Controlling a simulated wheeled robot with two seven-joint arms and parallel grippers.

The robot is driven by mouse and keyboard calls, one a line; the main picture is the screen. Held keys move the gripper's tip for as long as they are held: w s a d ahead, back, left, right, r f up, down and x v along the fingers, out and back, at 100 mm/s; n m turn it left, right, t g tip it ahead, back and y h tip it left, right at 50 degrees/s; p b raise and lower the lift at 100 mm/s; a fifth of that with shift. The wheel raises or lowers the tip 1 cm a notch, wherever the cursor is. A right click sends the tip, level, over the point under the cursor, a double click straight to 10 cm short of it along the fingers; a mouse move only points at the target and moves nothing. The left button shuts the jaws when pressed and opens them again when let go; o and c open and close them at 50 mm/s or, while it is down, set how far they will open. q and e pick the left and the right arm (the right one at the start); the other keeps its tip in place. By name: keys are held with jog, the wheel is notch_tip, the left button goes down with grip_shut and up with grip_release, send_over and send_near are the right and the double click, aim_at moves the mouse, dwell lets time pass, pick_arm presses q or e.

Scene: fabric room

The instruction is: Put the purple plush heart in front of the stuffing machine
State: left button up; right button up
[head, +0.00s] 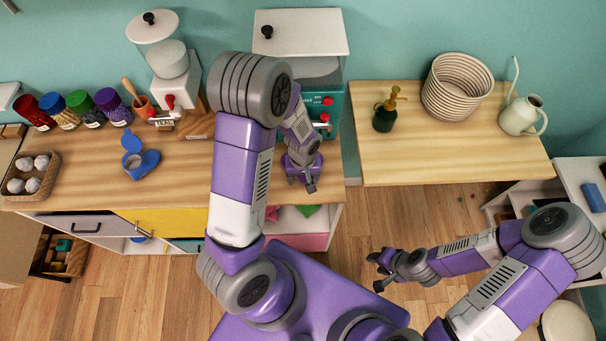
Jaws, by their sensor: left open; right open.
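A purple shape (291,167), which looks like the purple plush heart, lies on the wooden counter near its right end. It is mostly hidden under my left wrist and gripper. My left gripper (309,187) is open and points down over it; I cannot tell whether the fingers touch it. A teal machine with a white top (300,33) and red knobs stands just behind, partly hidden by my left arm. A white machine with a clear bowl (172,60) stands further left; I cannot tell which is the stuffing machine. My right gripper (377,270) is open and empty above the floor.
Several coloured jars (77,106), a basket of white balls (34,172) and an open blue container (140,162) are on the counter's left side. A separate wooden table (450,150) holds a green spray bottle (385,112), a woven basket (457,87) and a watering can (522,115).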

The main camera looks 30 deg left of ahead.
pick_arm(q)
jog(key=shift+c, duration=0.5)
jog(key=c, duration=0.7)
jog(key=o, duration=0.9)
notch_tip(320, 180, up, 7)
jog(key=shift+p, duration=0.9)
jog(key=shift+r, duration=0.35)
jog(key=shift+c, duration=0.5)
